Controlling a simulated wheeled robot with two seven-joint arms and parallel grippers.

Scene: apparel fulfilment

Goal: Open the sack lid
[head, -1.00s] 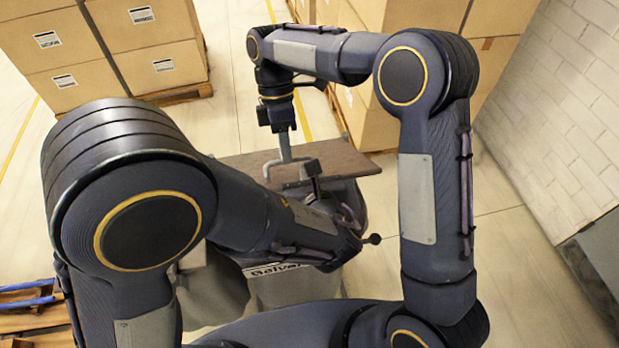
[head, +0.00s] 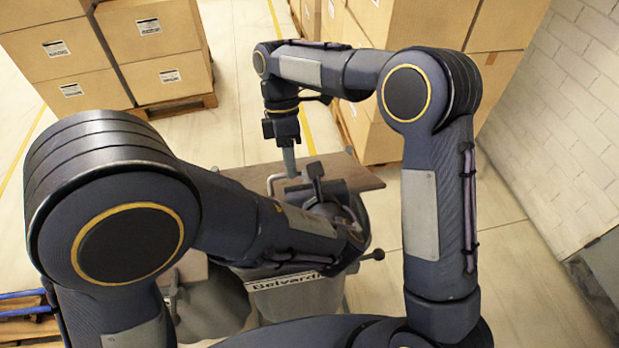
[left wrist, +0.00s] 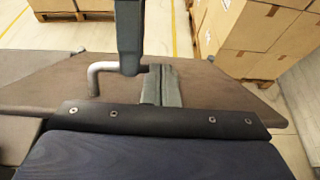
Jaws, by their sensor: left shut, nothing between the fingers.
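A brown board (head: 360,181), seemingly the lid, lies flat above a grey sack (head: 300,299) with printed lettering. It also shows in the left wrist view (left wrist: 215,108). A bent metal handle (left wrist: 97,77) stands on it. My right gripper (head: 289,158) points down at the board. In the left wrist view, its grey finger (left wrist: 129,40) is at the handle; whether it grips it cannot be told. My left gripper (left wrist: 160,86) is shut and empty, over the board just right of the handle. My left forearm hides much of the sack.
Cardboard boxes (head: 95,60) stand on pallets at the back left, and more boxes (head: 430,30) at the back right. A white brick wall (head: 570,140) is on the right. Blue bars (head: 22,312) lie over wood at the lower left. Floor right of the sack is clear.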

